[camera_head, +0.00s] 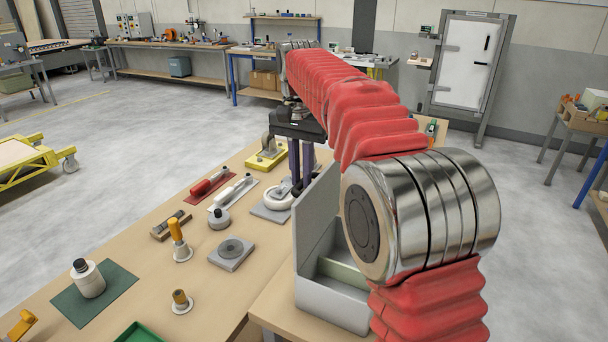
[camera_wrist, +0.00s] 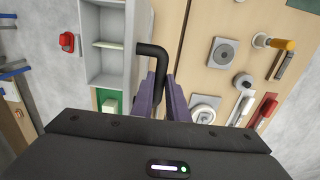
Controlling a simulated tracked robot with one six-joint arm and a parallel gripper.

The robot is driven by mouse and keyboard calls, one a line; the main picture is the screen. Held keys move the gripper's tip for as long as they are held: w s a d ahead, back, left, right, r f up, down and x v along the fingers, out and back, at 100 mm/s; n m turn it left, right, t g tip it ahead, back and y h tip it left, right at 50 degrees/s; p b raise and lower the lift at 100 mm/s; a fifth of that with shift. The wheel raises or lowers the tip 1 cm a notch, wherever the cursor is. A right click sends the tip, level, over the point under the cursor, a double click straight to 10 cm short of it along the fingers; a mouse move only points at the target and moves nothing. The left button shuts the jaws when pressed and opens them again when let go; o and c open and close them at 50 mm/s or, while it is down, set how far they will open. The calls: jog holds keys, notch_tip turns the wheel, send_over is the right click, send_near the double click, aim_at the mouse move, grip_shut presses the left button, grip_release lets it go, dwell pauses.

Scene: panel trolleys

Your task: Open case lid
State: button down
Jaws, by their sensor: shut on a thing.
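My gripper (camera_head: 300,180) hangs over the table beside a grey open-fronted box (camera_head: 318,222). In the wrist view its two purple fingers (camera_wrist: 161,84) are closed on a black bent bar (camera_wrist: 152,49). The bar runs up from between the fingers and turns left at its top, towards the grey box (camera_wrist: 108,28).
The table's front left is partly clear.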

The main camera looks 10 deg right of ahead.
jog(key=c, duration=1.7)
grip_release()
jog(key=shift+r, duration=0.1)
jog(key=shift+w+r, duration=0.1)
jog(key=shift+r, duration=3.5)
